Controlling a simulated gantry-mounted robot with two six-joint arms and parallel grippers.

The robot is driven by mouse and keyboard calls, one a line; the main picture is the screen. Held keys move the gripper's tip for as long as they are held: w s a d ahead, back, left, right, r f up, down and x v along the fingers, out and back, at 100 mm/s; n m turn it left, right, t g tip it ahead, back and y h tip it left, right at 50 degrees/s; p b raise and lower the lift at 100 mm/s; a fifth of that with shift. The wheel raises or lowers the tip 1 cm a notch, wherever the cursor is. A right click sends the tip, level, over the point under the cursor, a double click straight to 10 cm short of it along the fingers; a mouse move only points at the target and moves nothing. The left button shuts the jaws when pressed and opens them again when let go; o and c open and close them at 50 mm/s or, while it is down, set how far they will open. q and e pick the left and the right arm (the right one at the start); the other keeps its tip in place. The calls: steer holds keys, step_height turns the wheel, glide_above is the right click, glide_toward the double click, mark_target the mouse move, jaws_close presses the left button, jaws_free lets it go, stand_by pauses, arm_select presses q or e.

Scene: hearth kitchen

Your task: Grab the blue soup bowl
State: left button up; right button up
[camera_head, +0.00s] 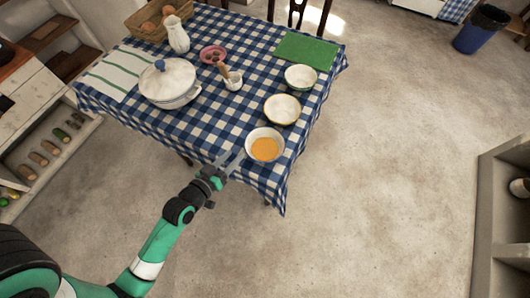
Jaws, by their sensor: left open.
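A pale bowl (249,139) with orange soup in it stands upright near the front right corner of the table. I cannot clearly tell blue on its outside, but it is the only bowl with soup showing. My left gripper (232,158) is open and empty, just left of this bowl near the table's front edge. Its fingers point toward the bowl; I cannot tell whether they touch it. Behind stand a bowl with a yellowish rim (282,109) and a bowl with a greenish outside (301,85). My right gripper is not in view.
The table has a blue checked cloth (215,125). A lidded white pot (170,82), a mortar with pestle (233,81), a pink dish (212,54), a white pitcher (178,36), a basket (150,28) and a green cloth (307,50) lie farther back.

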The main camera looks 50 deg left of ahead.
arm_select(q)
steer(key=b, duration=0.2)
glide_toward(251, 135)
steer(key=x, duration=0.3)
steer(key=shift+r, duration=0.2)
steer(key=shift+w+a+f, duration=0.1)
steer(key=shift+w+f, duration=0.05)
steer(key=shift+w, duration=0.1)
steer(key=b+x, duration=0.2)
steer(key=x, duration=0.2)
steer(key=shift+w+a+f, duration=0.1)
steer(key=shift+w+f, duration=0.15)
jaws_close()
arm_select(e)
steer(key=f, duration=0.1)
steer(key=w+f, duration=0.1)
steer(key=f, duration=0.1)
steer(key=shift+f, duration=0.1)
arm_select(q)
steer(key=shift+r, duration=0.1)
stand_by(0.3)
